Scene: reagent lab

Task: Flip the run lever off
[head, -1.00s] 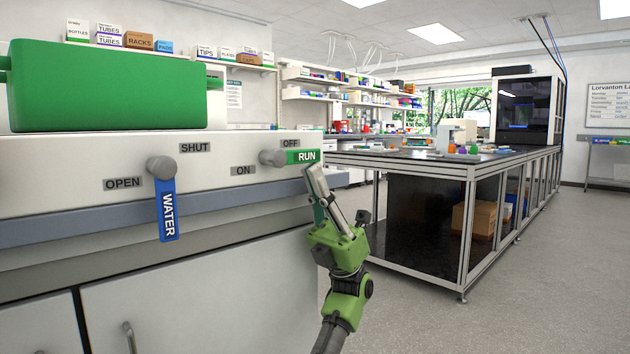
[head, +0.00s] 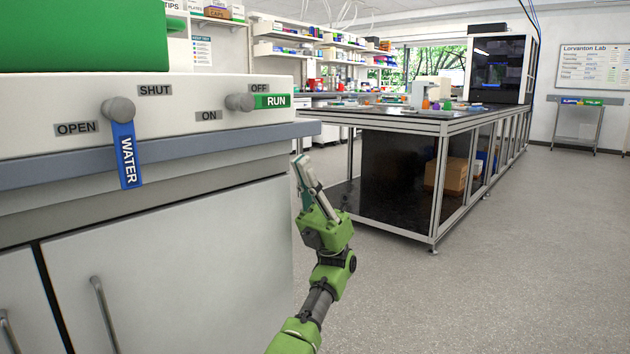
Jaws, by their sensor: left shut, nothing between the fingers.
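The run lever (head: 272,101) is a green handle marked RUN on a grey knob (head: 240,102), on the white front panel at left. It points level to the right. The OFF label (head: 259,88) is just above it, and the ON label (head: 209,115) is left of and below the knob. My left gripper (head: 300,163) is shut and empty, below and to the right of the lever and apart from it, beside the bench's right end. My right gripper is not in view.
The blue WATER lever (head: 128,155) hangs down left of the run lever, near the OPEN and SHUT labels. A grey ledge (head: 225,139) juts out under the panel. A black-topped bench (head: 440,123) stands behind at right. The floor (head: 520,260) at right is clear.

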